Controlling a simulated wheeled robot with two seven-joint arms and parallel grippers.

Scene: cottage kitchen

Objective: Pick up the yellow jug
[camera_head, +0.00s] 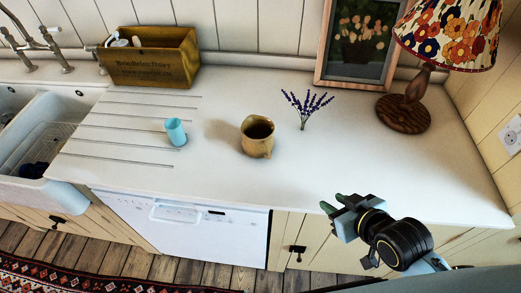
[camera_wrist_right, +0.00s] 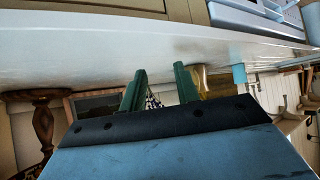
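The yellow jug (camera_head: 257,137) stands upright on the white counter, right of the light blue cup and left of the lavender sprigs. In the right wrist view, which is turned over, the jug (camera_wrist_right: 201,76) shows partly behind one finger. My right gripper (camera_head: 332,203) is above the counter's front edge, to the right of the jug and nearer to me, clearly apart from it. Its two green fingers (camera_wrist_right: 160,72) are spread with nothing between them. My left gripper is not in view.
A light blue cup (camera_head: 175,132) stands left of the jug. Lavender sprigs (camera_head: 304,108) are at its right. A wooden crate (camera_head: 150,60), a framed picture (camera_head: 355,42) and a lamp (camera_head: 404,112) stand at the back. The counter's right front (camera_head: 440,180) is clear.

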